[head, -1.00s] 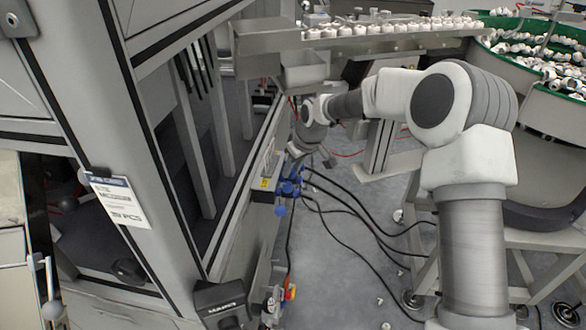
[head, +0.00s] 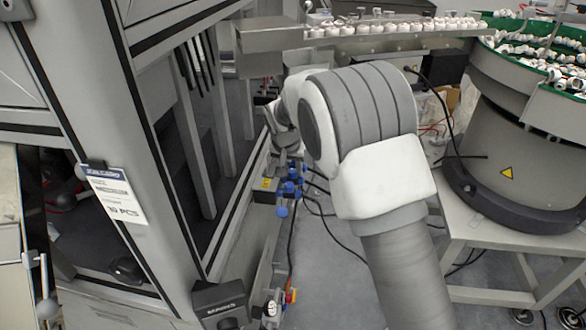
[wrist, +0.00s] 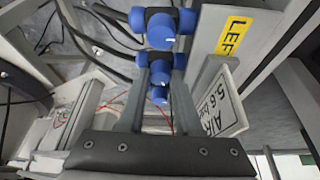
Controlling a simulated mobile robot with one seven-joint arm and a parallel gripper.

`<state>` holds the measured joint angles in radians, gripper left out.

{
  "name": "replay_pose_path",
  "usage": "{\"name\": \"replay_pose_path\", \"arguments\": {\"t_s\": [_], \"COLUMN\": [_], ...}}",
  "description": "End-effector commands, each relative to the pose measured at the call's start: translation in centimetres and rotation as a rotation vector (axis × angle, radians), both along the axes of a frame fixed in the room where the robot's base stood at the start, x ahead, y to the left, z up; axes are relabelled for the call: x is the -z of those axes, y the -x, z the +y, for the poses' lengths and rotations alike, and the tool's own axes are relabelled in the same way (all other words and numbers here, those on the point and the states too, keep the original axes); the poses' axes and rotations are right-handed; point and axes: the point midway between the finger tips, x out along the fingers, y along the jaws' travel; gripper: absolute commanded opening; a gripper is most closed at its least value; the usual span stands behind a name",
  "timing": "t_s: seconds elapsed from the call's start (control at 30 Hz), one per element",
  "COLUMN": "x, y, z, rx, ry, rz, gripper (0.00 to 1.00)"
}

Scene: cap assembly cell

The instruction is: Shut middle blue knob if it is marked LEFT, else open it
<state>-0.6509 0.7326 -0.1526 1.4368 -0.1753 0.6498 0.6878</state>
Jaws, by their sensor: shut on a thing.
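A cluster of blue knobs (head: 290,188) sits on the side of the machine frame in the head view. In the wrist view blue knobs stand in a row, one at the top (wrist: 160,28), the middle blue knob (wrist: 160,68) below it, and one nearer the palm (wrist: 160,96). My gripper (wrist: 160,76) has its two fingers on either side of the middle knob and is shut on it. A yellow label (wrist: 234,36) beside the knobs reads "LEF", its end cut off; this fits LEFT. In the head view my arm mostly hides the gripper.
A white sign (wrist: 222,105) reading AIR 5-6 bar is right of the fingers. Dark hoses (wrist: 95,55) run left of the knobs. The machine frame (head: 130,160) is left in the head view; a bowl feeder (head: 525,130) on a stand is right.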

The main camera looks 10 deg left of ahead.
Motion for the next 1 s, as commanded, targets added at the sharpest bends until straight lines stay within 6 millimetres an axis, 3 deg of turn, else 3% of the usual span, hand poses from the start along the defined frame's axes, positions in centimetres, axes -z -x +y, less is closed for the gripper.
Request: {"name": "replay_pose_path", "arguments": {"t_s": [0.5, 1.0], "x": [-0.08, 0.02], "y": [-0.02, -0.08], "z": [0.38, 0.40], "rx": [0.407, 0.536], "ry": [0.002, -0.001], "rz": [0.001, 0.002], "gripper": [0.00, 0.00]}}
